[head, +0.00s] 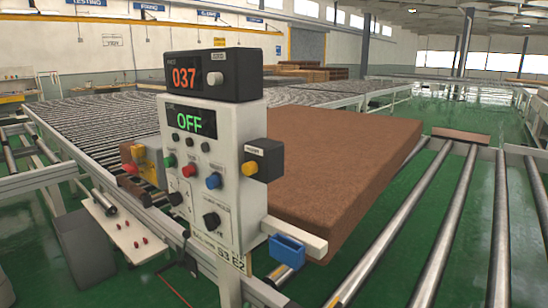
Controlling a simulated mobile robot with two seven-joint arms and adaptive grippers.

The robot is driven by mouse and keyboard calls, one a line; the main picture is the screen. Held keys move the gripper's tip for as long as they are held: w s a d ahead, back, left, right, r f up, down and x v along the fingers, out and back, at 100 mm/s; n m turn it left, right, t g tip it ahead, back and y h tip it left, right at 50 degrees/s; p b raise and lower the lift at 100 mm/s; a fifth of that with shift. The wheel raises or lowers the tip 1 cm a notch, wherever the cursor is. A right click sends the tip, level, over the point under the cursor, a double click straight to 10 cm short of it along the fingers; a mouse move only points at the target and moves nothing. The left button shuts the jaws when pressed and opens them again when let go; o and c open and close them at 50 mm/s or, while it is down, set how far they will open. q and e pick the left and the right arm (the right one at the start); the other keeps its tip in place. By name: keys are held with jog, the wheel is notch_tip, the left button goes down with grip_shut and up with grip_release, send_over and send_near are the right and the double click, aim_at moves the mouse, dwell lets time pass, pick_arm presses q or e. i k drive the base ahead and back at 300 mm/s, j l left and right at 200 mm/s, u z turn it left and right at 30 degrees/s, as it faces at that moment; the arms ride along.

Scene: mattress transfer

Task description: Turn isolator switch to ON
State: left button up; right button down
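The white control panel (225,195) stands upright in the middle of the head view. A black box (268,157) with a yellow knob (249,168) sits on its right side; its small label is too small to read. A black rotary knob (211,221) is low on the panel face. I cannot tell for certain which of these is the isolator switch, nor its set position. The panel's display (193,123) reads OFF in green. Neither of my grippers shows in the head view.
A display box (212,75) on top reads 037 in orange. Coloured buttons dot the panel. A brown mattress (345,150) lies on rollers behind it. A blue holder (287,249) juts out low right. Bare rollers (445,225) run along the right.

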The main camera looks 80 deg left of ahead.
aim_at(132, 169)
jog(key=u, duration=3.4)
